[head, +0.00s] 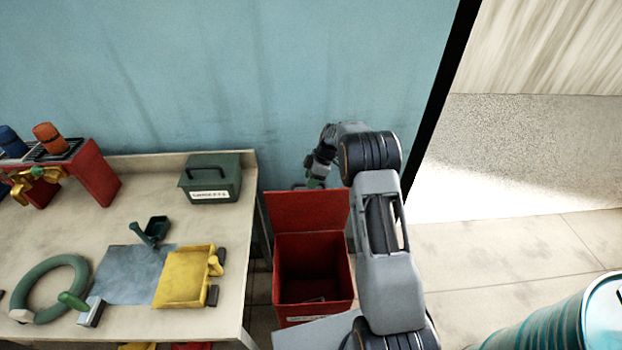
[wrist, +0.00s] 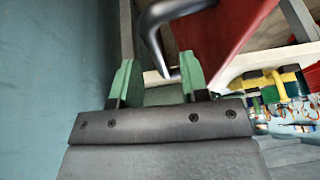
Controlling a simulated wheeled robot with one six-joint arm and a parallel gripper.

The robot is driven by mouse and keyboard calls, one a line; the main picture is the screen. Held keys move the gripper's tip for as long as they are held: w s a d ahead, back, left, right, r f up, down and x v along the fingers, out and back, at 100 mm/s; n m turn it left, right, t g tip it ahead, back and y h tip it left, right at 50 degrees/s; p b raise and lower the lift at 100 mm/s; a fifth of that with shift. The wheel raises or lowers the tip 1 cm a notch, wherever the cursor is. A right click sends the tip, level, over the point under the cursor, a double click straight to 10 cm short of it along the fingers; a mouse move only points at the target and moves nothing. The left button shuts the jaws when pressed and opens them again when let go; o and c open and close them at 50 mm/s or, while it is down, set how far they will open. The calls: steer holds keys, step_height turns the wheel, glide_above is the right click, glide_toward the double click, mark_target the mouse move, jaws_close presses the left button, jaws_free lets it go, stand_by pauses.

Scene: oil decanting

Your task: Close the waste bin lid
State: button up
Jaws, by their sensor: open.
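The red waste bin (head: 346,285) stands on the floor to the right of the bench, with its dark inside showing. Its red lid (head: 308,211) is open and stands up at the bin's back edge, near the wall. My gripper (head: 316,181) is just behind the lid's top edge. In the wrist view its green fingers (wrist: 158,78) are open and apart. A dark bar handle (wrist: 152,38) lies just ahead of the fingertips, beside the red lid panel (wrist: 232,32). I cannot tell whether a finger touches the handle.
The bench (head: 228,285) on the left holds a green case (head: 211,182), a yellow tray (head: 184,280), a coiled green hose (head: 35,275) and a red rack (head: 97,172). The blue wall (head: 200,70) is close behind the lid. A teal drum (head: 560,325) stands at the lower right.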

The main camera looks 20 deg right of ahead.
steer(key=shift+a+f, duration=0.15)
steer(key=shift+f, duration=0.25)
steer(key=shift+c, duration=0.5)
jaws_close()
